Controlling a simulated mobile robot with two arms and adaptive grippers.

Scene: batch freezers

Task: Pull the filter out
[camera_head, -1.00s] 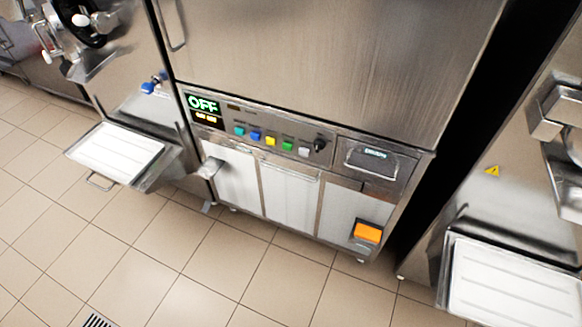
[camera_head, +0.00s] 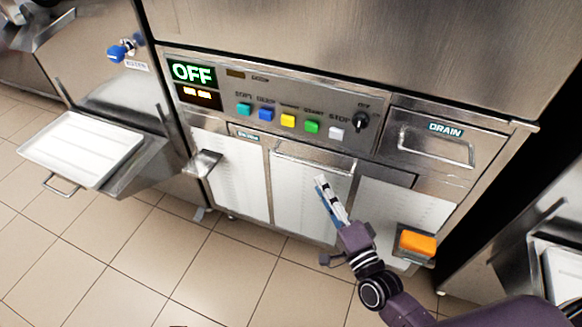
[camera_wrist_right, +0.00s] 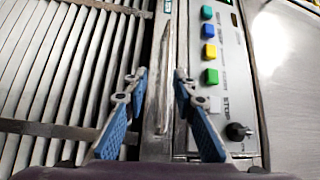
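The lower front of the machine has white slatted panels. The middle panel (camera_head: 290,195), which looks like the filter, has a metal bar handle (camera_head: 313,160) along its top edge. It sits flush in the front. My right gripper (camera_head: 330,190) is in front of this panel, just below the handle. In the right wrist view, its two blue-padded fingers (camera_wrist_right: 159,77) are apart, with a metal bar (camera_wrist_right: 163,95) in the space beyond and between them. I cannot tell if they touch it. The slats show at left there. My left gripper is out of view.
Above the panels is a control strip (camera_head: 268,98) with coloured buttons, a knob (camera_head: 361,122) and an OFF display. A drawer marked DRAIN (camera_head: 440,147) is at right. An orange block (camera_head: 418,242) sits low right. A white tray (camera_head: 83,147) juts out at left.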

